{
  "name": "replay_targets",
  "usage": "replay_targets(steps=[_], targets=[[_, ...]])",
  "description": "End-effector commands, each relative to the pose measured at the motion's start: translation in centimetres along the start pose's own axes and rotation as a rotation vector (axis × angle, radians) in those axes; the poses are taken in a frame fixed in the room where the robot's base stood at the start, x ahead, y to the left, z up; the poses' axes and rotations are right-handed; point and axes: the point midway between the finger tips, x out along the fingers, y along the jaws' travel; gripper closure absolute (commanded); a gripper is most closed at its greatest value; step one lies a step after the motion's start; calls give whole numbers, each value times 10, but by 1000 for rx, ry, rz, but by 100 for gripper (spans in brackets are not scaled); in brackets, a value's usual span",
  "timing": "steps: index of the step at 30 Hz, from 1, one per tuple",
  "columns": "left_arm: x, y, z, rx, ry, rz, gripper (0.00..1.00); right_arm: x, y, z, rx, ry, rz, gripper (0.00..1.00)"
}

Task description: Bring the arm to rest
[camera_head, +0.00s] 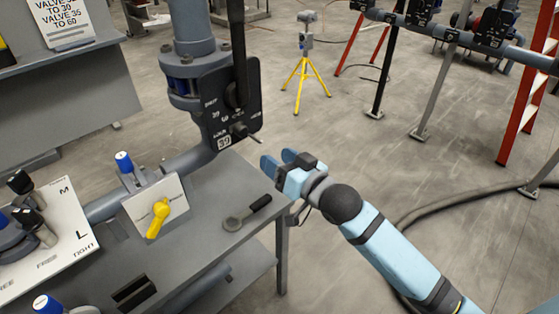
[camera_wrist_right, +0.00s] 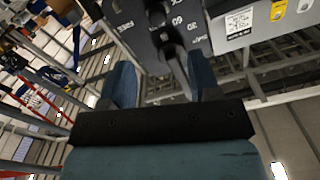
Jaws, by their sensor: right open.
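My right arm reaches in from the lower right in the head view. Its blue gripper (camera_head: 279,163) is open and empty, in the air beside the right edge of the grey bench. In the right wrist view its two blue fingers (camera_wrist_right: 163,85) stand apart. A dark valve plate (camera_wrist_right: 158,30) with numbers and a lever shows beyond and between them. The same valve plate (camera_head: 226,105) stands left of the gripper in the head view, clear of it. My left gripper is not in view.
A grey bench (camera_head: 205,215) bears a wrench (camera_head: 247,212), a yellow-handled valve (camera_head: 157,216) and a dial panel (camera_head: 65,225). A yellow tripod (camera_head: 303,75) stands on the floor behind. A hose (camera_head: 440,207) lies at right. Open floor (camera_head: 370,140) lies right of the bench.

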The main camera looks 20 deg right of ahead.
Motion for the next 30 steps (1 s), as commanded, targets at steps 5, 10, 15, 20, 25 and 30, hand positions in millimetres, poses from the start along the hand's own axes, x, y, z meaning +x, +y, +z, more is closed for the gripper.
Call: replay_targets(steps=[5,10,15,20,25,30], targets=[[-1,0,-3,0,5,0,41,0,0,0,0,0,0,44],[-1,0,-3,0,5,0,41,0,0,0,0,0,0,44],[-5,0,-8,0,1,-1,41,-5,1,13,-7,-32,16,44],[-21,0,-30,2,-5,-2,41,-38,2,70,-50,-167,74,44],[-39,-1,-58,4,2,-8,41,-107,-5,150,-128,-363,129,44],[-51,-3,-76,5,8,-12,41,-170,-18,204,-190,-512,147,44]])
